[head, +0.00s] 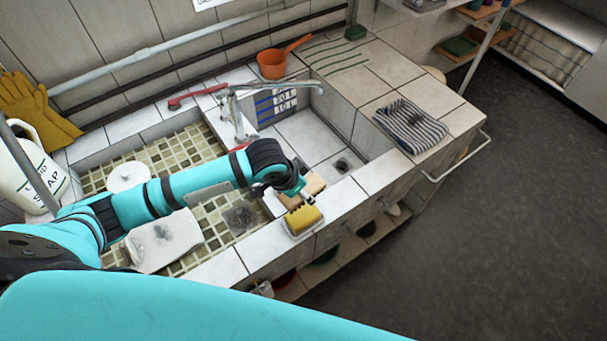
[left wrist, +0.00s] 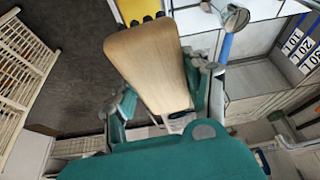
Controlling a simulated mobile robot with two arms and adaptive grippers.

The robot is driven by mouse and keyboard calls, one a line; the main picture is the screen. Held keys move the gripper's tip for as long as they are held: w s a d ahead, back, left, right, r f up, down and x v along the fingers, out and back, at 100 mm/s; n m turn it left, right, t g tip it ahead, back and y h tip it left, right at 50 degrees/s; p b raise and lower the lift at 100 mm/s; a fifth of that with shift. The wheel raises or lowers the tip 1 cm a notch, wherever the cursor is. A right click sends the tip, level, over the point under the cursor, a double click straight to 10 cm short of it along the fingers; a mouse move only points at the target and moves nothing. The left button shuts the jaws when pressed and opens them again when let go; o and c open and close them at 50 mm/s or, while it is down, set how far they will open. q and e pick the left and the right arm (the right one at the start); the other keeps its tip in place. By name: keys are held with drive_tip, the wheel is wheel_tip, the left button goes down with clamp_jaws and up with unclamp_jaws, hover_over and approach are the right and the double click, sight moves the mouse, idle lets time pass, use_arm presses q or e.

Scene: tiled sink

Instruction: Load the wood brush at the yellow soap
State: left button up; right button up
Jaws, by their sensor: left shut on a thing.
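The wood brush (left wrist: 150,62) is a tan wooden block held between the fingers of my left gripper (head: 302,192). It also shows in the head view (head: 316,183), partly hidden by the gripper. In the left wrist view, dark tufts show at its far end, against the yellow soap (left wrist: 131,8). In the head view the yellow soap (head: 303,219) sits in a white dish (head: 291,234) on the sink's front ledge, just below the gripper. I cannot tell whether the bristles touch the soap. My right gripper is not in view.
A mosaic basin (head: 197,152) lies left, with a white board (head: 163,243) in it. A plain basin (head: 312,133) lies right. The tap (head: 240,110) stands behind my arm. A soap jug (head: 32,172) stands left, and a striped cloth (head: 410,126) lies on the right counter.

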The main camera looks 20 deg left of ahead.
sight(307, 212)
use_arm(q)
drive_tip(key=shift+s+d+r+m+p, duration=0.15)
drive_tip(key=shift+s+m+p, duration=0.15)
drive_tip(key=shift+p, duration=0.15)
drive_tip(key=shift+s+f, duration=0.1)
drive_tip(key=shift+f, duration=0.1)
drive_tip(key=shift+d+f, duration=0.1)
drive_tip(key=shift+f, duration=0.1)
drive_tip(key=shift+f+b, duration=0.7)
drive_tip(key=shift+f, duration=0.05)
wheel_tip(307, 212, down, 4)
drive_tip(key=b, duration=0.4)
drive_tip(key=shift+r+b, duration=0.1)
drive_tip(key=shift+b, duration=0.3)
drive_tip(key=shift+f+b, duration=0.4)
drive_tip(key=shift+b, duration=0.15)
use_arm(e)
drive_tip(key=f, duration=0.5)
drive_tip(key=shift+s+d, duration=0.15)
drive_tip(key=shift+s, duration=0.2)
use_arm(q)
drive_tip(key=shift+f, duration=0.45)
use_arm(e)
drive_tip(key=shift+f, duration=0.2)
